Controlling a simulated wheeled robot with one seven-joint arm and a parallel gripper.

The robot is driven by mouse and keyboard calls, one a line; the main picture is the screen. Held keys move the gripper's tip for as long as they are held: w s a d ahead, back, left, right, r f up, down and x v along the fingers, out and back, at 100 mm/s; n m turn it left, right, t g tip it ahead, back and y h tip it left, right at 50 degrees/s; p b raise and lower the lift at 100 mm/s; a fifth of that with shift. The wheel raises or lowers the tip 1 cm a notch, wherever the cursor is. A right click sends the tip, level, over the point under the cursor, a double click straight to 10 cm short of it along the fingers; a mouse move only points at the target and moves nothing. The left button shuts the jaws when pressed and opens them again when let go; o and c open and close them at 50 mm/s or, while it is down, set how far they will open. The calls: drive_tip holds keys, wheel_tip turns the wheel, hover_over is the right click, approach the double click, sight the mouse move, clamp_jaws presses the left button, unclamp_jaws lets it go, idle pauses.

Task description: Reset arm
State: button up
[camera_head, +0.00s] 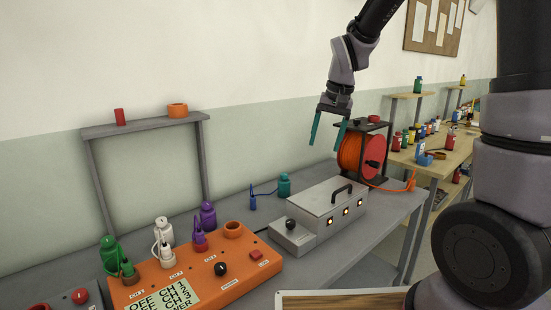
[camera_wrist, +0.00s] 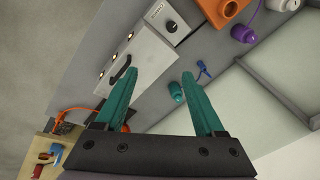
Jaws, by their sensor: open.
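My gripper (camera_head: 327,129) is open and empty, its teal fingers pointing down and apart in the head view. It hangs in the air above the grey bench, near the metal box and the orange cable reel. In the wrist view the two teal fingers (camera_wrist: 162,100) are spread wide with nothing between them. The metal box with a black handle (camera_wrist: 135,72) lies beyond the left finger. A teal bottle (camera_wrist: 176,91) and a blue probe (camera_wrist: 203,68) show between and beside the fingers.
An orange control box (camera_head: 195,272) with bottles stands on the bench (camera_head: 355,248) at left. The metal box (camera_head: 330,206) and cable reel (camera_head: 351,155) stand at right. A grey shelf (camera_head: 145,125) rises behind. A wooden table (camera_head: 432,154) with several bottles is at far right.

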drive_tip(key=s+d+r+t, duration=0.2)
drive_tip(key=s+d+r, duration=0.3)
drive_tip(key=s, duration=0.4)
drive_tip(key=s+d+r+m+t, duration=0.1)
drive_tip(key=s+d+r+t, duration=0.2)
drive_tip(key=s+d+r, duration=0.2)
drive_tip(key=s+r, duration=0.3)
drive_tip(key=s, duration=0.1)
drive_tip(key=shift+s+d+r+m, duration=0.2)
drive_tip(key=shift+d+m, duration=0.1)
drive_tip(key=shift+d, duration=0.1)
